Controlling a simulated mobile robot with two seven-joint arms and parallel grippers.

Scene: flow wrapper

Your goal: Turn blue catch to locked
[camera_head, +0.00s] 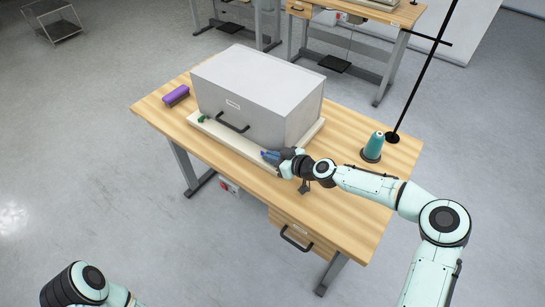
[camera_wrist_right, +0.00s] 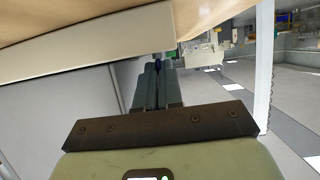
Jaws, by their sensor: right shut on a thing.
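The blue catch (camera_head: 268,155) sits at the front right of the cream base under the grey box-shaped cover (camera_head: 255,90). My right gripper (camera_head: 279,158) reaches it from the right and is shut on it. In the right wrist view a small dark blue bit of the catch (camera_wrist_right: 157,65) shows between the fingertips of my right gripper (camera_wrist_right: 157,72). The fingers hide most of the catch, so its exact angle cannot be told. Part of my left arm shows at the lower left of the head view, but its gripper is out of view.
A green catch (camera_head: 202,119) is at the base's front left. The cover has a dark handle (camera_head: 233,123). A purple block (camera_head: 176,96) and a teal thread cone (camera_head: 373,146) stand on the wooden table (camera_head: 350,200). A black pole (camera_head: 412,90) rises at the right.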

